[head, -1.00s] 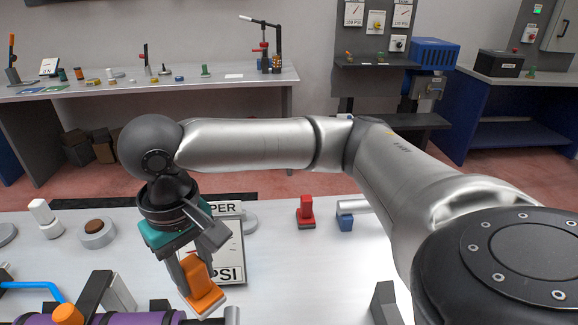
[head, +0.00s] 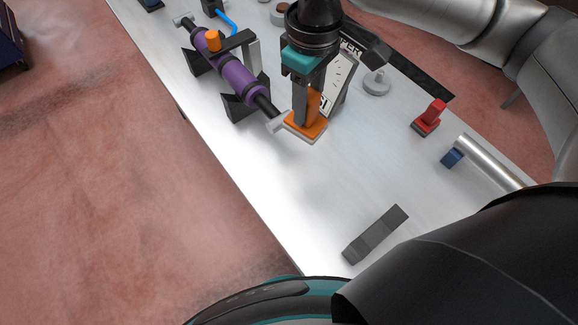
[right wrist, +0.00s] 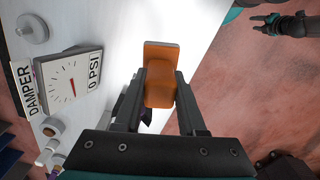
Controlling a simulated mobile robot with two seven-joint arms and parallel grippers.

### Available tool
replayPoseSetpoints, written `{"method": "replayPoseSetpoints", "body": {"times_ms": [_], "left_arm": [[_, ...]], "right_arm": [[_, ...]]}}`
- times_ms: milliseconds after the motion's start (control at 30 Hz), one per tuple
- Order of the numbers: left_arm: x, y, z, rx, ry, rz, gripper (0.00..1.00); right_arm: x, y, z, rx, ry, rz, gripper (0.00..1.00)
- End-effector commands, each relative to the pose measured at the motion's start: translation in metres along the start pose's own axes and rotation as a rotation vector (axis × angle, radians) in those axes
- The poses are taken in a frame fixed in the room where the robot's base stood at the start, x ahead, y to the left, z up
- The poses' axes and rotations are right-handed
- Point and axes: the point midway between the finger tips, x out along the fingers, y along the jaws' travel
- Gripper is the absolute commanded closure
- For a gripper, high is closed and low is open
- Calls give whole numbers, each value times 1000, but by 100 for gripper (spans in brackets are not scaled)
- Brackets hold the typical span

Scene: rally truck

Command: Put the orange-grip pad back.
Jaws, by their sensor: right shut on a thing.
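The orange-grip pad (head: 306,127) has an orange grip on a flat orange plate with a pale edge. My right gripper (head: 308,103) is shut on its grip, and the plate hangs below the fingers. In the head view the pad is beside the near end of the purple damper (head: 240,82); I cannot tell whether it touches. In the right wrist view the pad (right wrist: 161,62) lies between the fingers (right wrist: 160,92), over the bench edge. My left gripper (right wrist: 262,24) shows small at that view's top right, fingers apart, over the floor, away from the pad.
A red-grip pad (head: 429,116) and a blue-grip pad (head: 452,157) are on the bench at the right, the blue by a silver cylinder (head: 490,160). A dark grey block (head: 375,236) lies nearer. A dial gauge (right wrist: 70,82) stands close to my right gripper. The bench between is clear.

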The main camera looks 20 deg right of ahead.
Motion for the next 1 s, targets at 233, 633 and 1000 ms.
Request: {"method": "replayPoseSetpoints", "body": {"times_ms": [233,633,1000], "left_arm": [[-36,-7,-13,2,15,-9,50],[-77,-9,-19,0,21,-12,50],[-83,-9,-14,0,13,-11,50]], "right_arm": [[-13,-13,-10,-479,-1,-3,100],[-22,-31,-20,-1148,2,-8,100],[-20,-35,-21,-1311,3,-7,100]]}}
